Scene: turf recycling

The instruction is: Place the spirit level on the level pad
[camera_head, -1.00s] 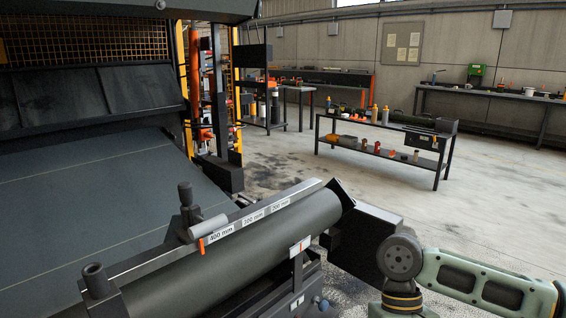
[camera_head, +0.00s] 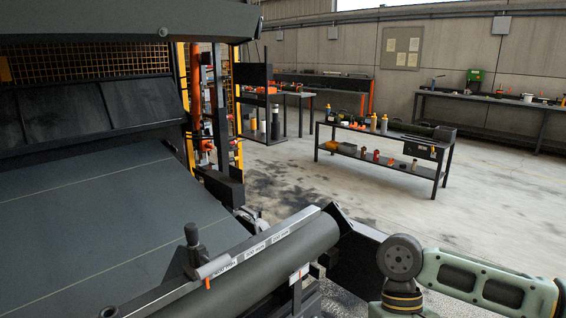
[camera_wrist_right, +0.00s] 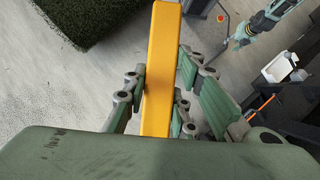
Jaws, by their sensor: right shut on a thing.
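A long yellow bar, the spirit level (camera_wrist_right: 163,40), runs up the middle of the right wrist view. My right gripper (camera_wrist_right: 160,78) is shut on it, with green fingers on both sides. The bar's near end is hidden behind my wrist. What looks like my left gripper (camera_wrist_right: 240,36) shows small at the upper right of that view; its jaws are too small to judge. The head view shows neither gripper. I cannot make out the level pad for certain in either view.
A dark machine with a sloping bed (camera_head: 100,225) and a roller (camera_head: 265,268) with a marked scale fills the left front. A low bench (camera_head: 385,135) stands beyond open floor. In the wrist view are turf (camera_wrist_right: 85,18) and a white container (camera_wrist_right: 280,68).

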